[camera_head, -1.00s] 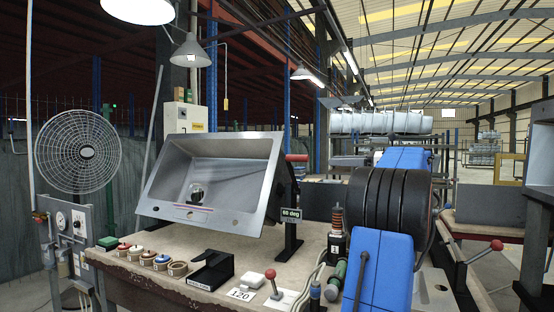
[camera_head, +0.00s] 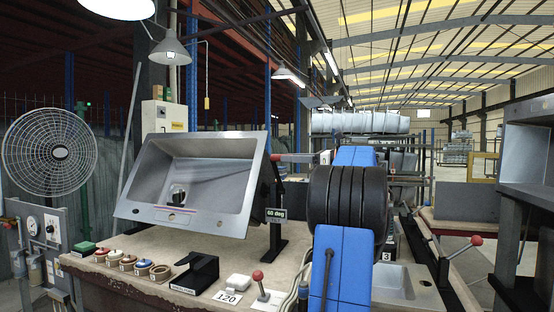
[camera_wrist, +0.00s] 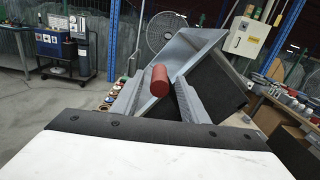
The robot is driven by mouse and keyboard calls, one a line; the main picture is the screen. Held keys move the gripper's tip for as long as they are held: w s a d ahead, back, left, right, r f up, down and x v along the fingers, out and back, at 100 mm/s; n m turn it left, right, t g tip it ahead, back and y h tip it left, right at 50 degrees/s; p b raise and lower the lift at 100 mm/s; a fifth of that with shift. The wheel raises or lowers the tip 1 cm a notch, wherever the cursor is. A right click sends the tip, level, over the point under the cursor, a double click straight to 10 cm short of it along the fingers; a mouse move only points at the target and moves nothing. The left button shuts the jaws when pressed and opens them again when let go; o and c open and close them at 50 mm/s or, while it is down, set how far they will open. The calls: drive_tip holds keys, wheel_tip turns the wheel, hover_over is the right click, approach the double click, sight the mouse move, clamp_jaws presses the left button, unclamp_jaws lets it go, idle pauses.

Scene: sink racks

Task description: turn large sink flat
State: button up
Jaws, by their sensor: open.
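The large grey sink (camera_head: 195,180) is tilted up on its stand above the bench, its bowl facing me. A sign (camera_head: 277,215) beside it reads 60 deg. A red handle (camera_head: 275,157) sticks out from its right side. In the wrist view the red handle (camera_wrist: 160,80) appears between the two grey fingers of my gripper (camera_wrist: 157,98), with the tilted sink (camera_wrist: 178,58) behind. The fingers are open, one on each side of the handle; whether they touch it cannot be told. In the head view my gripper (camera_head: 300,158) is level with the handle, just right of it.
Along the bench front are several coloured buttons (camera_head: 115,257), a black holder (camera_head: 194,272), a 120 card (camera_head: 228,297) and a red-knobbed lever (camera_head: 258,277). Another sink (camera_head: 405,283) lies right of my blue arm.

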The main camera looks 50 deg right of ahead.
sight(274, 157)
drive_tip(key=shift+x, duration=3)
clamp_jaws()
